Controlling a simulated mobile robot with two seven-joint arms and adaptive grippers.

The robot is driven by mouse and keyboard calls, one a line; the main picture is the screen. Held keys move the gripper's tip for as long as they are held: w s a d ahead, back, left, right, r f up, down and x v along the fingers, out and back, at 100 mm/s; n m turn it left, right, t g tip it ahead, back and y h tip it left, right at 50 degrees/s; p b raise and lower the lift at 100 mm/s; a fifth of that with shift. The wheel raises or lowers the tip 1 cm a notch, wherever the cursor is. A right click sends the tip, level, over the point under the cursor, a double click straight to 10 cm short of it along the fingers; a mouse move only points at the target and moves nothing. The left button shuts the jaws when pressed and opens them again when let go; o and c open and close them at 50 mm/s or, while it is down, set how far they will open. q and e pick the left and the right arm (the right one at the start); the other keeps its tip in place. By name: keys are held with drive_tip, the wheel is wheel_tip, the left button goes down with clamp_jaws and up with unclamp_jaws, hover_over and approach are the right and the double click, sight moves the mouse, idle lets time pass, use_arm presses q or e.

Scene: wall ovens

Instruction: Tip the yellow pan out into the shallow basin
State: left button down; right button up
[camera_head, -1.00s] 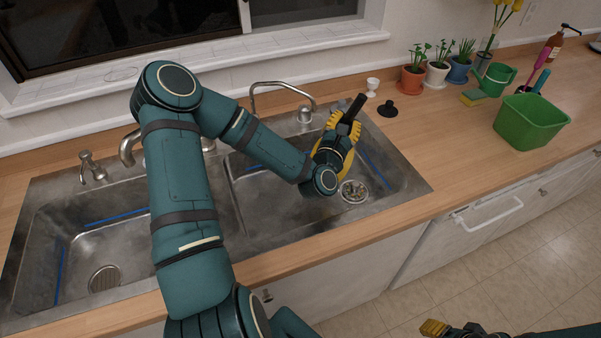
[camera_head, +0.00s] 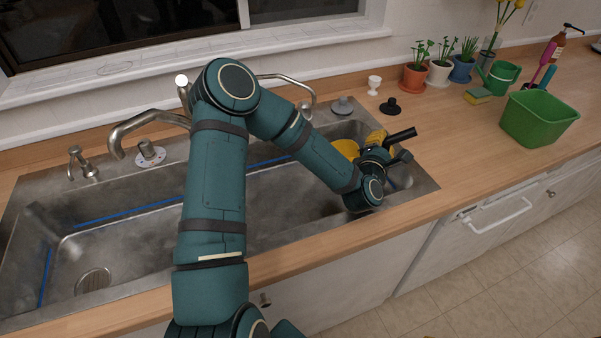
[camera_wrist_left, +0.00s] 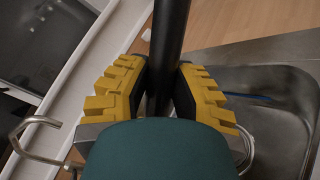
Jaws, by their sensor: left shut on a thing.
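My left gripper (camera_head: 377,146) is shut on the black handle (camera_head: 400,135) of the yellow pan (camera_head: 346,148), at the right end of the sink. The handle points right. Most of the pan's body is hidden behind my arm and gripper, so its tilt and contents cannot be told. In the left wrist view the handle (camera_wrist_left: 166,55) runs between the yellow finger pads. The metal sink has a left basin (camera_head: 130,232) with a round drain and a right part (camera_head: 285,205) partly covered by my arm. I cannot tell which basin is the shallow one. My right gripper is not in view.
Faucets (camera_head: 150,122) stand along the sink's back edge. A black stopper (camera_head: 390,106) and a white egg cup (camera_head: 374,84) stand behind the sink's right end. A green tub (camera_head: 538,118), a sponge (camera_head: 478,95) and potted plants are farther right.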

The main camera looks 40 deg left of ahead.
use_arm(q)
drive_tip(key=w+d+f+m+g+b, duration=0.1)
drive_tip(key=w+d+f+m, duration=0.3)
drive_tip(key=d+f+m, duration=0.1)
drive_tip(key=shift+w+d+g+b, duration=0.2)
drive_tip(key=shift+d+g+b, duration=0.2)
drive_tip(key=shift+d, duration=0.35)
